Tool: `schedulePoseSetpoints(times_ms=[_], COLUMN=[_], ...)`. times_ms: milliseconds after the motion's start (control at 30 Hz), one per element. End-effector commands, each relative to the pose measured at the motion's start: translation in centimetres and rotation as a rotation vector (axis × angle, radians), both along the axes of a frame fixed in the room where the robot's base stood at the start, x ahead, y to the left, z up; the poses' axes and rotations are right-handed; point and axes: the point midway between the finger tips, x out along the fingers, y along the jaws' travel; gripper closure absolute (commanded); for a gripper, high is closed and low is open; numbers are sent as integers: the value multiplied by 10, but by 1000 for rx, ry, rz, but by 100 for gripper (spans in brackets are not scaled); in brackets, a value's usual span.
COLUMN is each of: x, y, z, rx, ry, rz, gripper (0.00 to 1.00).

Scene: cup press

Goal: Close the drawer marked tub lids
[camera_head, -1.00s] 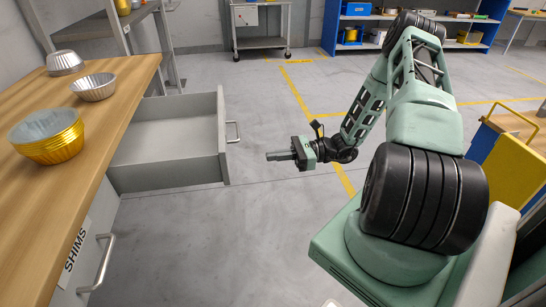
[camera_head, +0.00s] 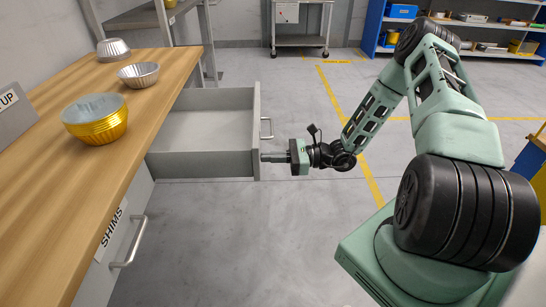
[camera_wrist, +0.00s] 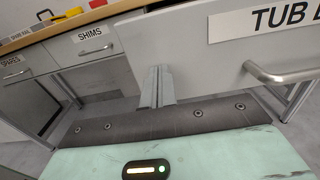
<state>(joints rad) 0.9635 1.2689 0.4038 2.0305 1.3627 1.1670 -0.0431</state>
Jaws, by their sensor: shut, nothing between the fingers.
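The open drawer (camera_head: 205,125) sticks out from under the wooden worktop and is empty inside. Its front panel (camera_wrist: 190,45) shows in the wrist view with a label (camera_wrist: 268,20) reading "TUB L", the rest cut off by the frame. Its bar handle (camera_wrist: 285,73) is right of my fingers there, and the handle (camera_head: 266,128) also shows in the head view. My gripper (camera_head: 272,157) is shut and empty at the near end of the drawer front, below the handle. In the wrist view the fingertips (camera_wrist: 156,72) meet the panel's lower edge; I cannot tell whether they touch.
A shut drawer labelled shims (camera_head: 112,230) is nearer, with a protruding handle (camera_head: 130,242). The floor (camera_head: 230,240) right of the drawers is clear. A trolley (camera_head: 300,25) stands behind.

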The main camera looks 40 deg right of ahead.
Motion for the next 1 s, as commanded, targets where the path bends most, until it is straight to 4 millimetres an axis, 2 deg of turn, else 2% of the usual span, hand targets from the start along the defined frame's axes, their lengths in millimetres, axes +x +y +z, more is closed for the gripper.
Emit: schedulePoseSetpoints(times_ms=[167,367,467,800,1000], x=[2,18,32,97,132], y=[4,28,50,147,199], z=[0,1,2,2,0], rx=[1,3,4,5,1], ry=[1,1,1,0,0], rz=[1,4,5,4,3], gripper=[100,100,100,100,100])
